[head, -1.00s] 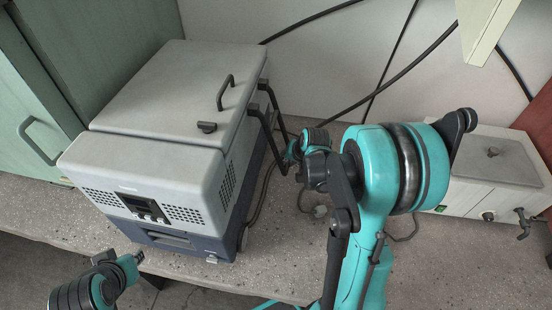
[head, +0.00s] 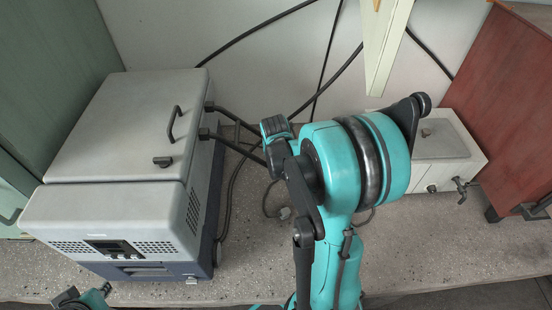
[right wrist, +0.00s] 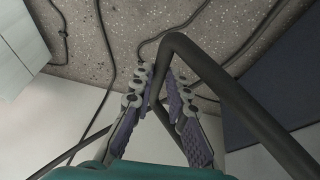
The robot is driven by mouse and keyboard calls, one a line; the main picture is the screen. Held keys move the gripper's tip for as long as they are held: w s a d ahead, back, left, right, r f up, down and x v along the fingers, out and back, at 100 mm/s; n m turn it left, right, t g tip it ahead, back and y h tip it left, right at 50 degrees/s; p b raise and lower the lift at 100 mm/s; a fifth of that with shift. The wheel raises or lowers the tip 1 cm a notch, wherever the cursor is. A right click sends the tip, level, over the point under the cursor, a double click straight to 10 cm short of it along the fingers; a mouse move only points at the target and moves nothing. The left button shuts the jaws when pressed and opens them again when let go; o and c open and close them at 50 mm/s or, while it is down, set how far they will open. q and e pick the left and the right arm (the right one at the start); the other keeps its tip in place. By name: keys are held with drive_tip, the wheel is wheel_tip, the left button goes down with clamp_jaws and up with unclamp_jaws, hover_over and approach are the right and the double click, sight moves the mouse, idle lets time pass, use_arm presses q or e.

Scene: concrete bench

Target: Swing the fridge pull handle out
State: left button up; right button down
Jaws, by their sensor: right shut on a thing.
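The fridge box (head: 120,130) is a grey chest with a blue base at the left in the head view. Its black pull handle (head: 236,119) has two bars that stick out to the right from its right side, sloping down. The handle's far end is hidden behind my right arm. In the right wrist view the bent black handle tube (right wrist: 222,82) passes between the fingers of my right gripper (right wrist: 159,88), which is shut on it. My left gripper (head: 84,299) is at the bottom left edge, partly cut off, below the fridge's front; its jaws are unclear.
A small black handle (head: 174,124) and a latch (head: 162,162) sit on the fridge lid. A white box with taps (head: 440,152) stands at the right beside a red-brown cabinet (head: 510,100). Black cables run along the wall and bench. The concrete bench (head: 430,230) is clear at front right.

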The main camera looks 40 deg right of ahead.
drive_tip(key=shift+r, duration=0.1)
drive_tip(key=c, duration=1.8)
unclamp_jaws()
drive_tip(key=shift+o, duration=0.2)
drive_tip(key=v, duration=1.2)
drive_tip(key=s+a+n+t+y, duration=0.1)
drive_tip(key=s+a+n+t, duration=0.1)
drive_tip(key=a, duration=0.8)
drive_tip(key=s+a+n+t+y, duration=0.2)
drive_tip(key=s+a+n, duration=0.3)
drive_tip(key=a, duration=0.5)
drive_tip(key=shift+s+a+f, duration=0.25)
drive_tip(key=shift+s+a, duration=0.05)
drive_tip(key=shift+a, duration=0.1)
